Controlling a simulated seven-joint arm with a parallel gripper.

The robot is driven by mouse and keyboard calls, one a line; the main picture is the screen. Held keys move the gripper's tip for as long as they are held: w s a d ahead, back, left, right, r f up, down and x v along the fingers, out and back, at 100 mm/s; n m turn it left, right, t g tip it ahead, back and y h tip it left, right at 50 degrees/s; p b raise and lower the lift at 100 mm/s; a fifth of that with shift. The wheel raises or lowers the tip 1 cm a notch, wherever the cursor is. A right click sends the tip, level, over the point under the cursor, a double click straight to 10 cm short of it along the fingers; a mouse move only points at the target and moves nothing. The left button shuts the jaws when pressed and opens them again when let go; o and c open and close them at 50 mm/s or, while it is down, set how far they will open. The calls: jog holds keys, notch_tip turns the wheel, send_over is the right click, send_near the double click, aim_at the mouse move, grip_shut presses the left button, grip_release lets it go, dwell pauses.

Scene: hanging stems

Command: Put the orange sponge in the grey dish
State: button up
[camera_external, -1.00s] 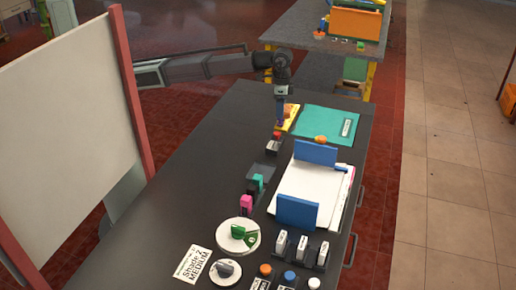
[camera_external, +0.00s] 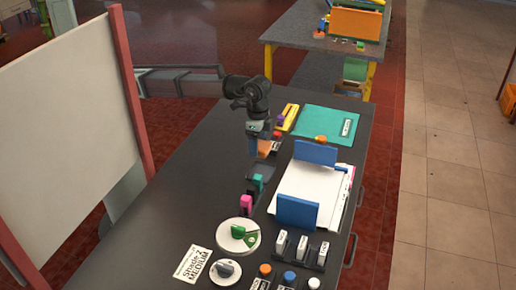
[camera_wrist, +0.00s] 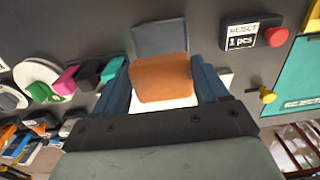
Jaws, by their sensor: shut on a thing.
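The orange sponge (camera_wrist: 160,78) is held between the two blue fingers of my gripper (camera_wrist: 163,85) in the wrist view. In the external view the sponge (camera_external: 264,148) shows beside the fingers of my gripper (camera_external: 256,153), raised over the dark table. The grey dish (camera_wrist: 160,36) is a flat dark square just beyond the sponge in the wrist view, and the sponge overlaps its near edge there. In the external view the dish is mostly hidden behind and below my gripper. I cannot tell the exact height between sponge and dish.
A red button box labelled "REJECT" (camera_wrist: 252,36) stands right of the dish. Black, teal and pink blocks (camera_wrist: 90,73) stand to its left. A teal folder (camera_external: 327,125), white papers (camera_external: 308,190) with blue blocks and a yellow tray (camera_external: 289,118) lie nearby.

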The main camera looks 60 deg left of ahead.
jog(key=shift+f, duration=4.65)
jog(key=shift+f, duration=0.1)
jog(key=o, duration=1.1)
notch_tip(320, 180, up, 12)
jog(key=shift+r, duration=0.15)
